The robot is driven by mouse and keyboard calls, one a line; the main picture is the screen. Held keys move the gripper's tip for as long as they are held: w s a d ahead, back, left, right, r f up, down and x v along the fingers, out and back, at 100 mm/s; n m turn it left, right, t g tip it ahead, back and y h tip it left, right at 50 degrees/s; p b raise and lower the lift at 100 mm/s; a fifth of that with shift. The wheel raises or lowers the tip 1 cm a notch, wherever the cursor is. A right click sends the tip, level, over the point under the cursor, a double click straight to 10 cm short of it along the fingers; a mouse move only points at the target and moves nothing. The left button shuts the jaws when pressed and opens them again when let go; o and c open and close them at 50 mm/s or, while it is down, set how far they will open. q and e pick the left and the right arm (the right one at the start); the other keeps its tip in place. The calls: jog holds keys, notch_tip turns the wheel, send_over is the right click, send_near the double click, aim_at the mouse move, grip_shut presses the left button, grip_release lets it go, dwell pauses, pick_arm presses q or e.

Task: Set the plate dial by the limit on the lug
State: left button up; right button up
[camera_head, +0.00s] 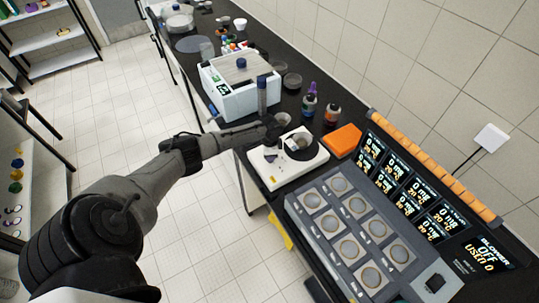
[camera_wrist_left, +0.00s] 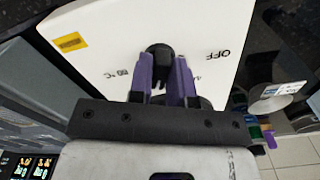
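The white plate (camera_head: 283,167) stands on the black bench, with a round dark vessel (camera_head: 300,145) on top. In the left wrist view the plate's white face (camera_wrist_left: 110,25) carries "OFF" and a °C mark, both turned. Its black dial (camera_wrist_left: 159,50) shows at the fingertips of my left gripper (camera_wrist_left: 164,62). The purple fingers are apart, one to each side of the dial; whether they press on it is unclear. In the head view my left gripper (camera_head: 277,127) reaches over the plate's back left and hides the dial. I cannot make out the lug or its limit. My right gripper is not in view.
A grey block of round stations (camera_head: 350,225) and lit displays (camera_head: 410,195) stand right of the plate. An orange box (camera_head: 342,140) lies close behind it.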

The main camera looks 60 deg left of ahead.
pick_arm(q)
jog(key=o, duration=0.4)
jog(key=shift+r, duration=0.1)
jog(key=shift+r, duration=6.8)
